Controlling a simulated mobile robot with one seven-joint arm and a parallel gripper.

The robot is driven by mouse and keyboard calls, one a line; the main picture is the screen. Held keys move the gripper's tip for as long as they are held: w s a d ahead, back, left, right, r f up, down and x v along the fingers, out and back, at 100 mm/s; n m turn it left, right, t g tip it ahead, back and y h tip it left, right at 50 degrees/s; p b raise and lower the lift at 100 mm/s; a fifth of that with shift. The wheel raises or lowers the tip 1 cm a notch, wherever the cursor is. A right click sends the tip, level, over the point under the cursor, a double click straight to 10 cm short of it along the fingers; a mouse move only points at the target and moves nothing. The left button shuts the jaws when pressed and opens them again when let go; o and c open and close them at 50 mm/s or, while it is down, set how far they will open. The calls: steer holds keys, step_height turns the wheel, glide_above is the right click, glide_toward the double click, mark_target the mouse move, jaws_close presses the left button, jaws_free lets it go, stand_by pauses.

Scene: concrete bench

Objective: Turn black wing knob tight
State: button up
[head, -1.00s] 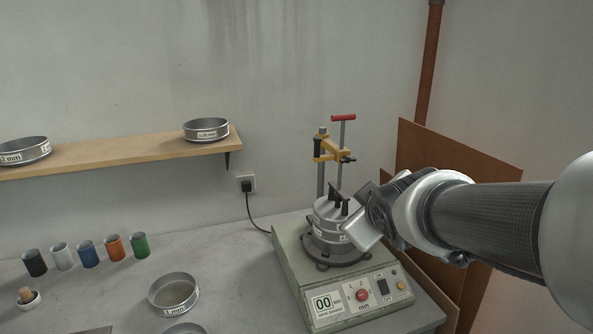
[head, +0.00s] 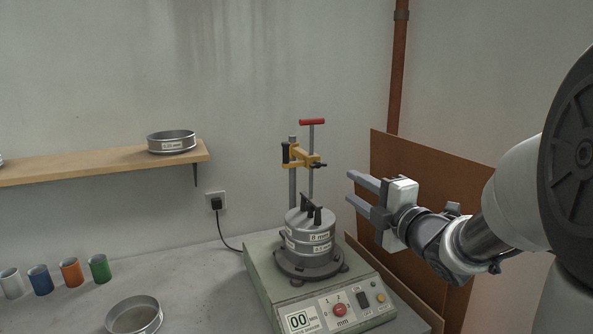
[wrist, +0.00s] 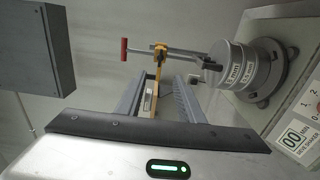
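On the lid of the sieve stack (head: 310,246) is a black part with upright wings, which looks like the black wing knob (head: 311,209). In the wrist view it is a small dark shape (wrist: 212,64) at the lid. Above the stack is a yellow clamp (head: 299,157) on a post, with a red T-handle (head: 312,122) on a rod; a small dark piece (head: 320,164) sticks out at its right. My gripper (head: 349,187) is open and empty, right of the clamp and stack, higher than the lid and apart from both. The wrist view shows both fingers (wrist: 161,84) spread.
The stack stands on the shaker base (head: 268,271) with its panel and red knob (head: 340,310). A brown board (head: 440,190) stands behind my gripper. Coloured cups (head: 70,271) and a loose sieve (head: 134,316) are on the bench at left; a shelf (head: 100,163) is on the wall.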

mark_target(320, 166)
steer(key=x, duration=1.5)
steer(key=shift+w+a, duration=0.2)
steer(key=shift+w, duration=0.15)
jaws_close()
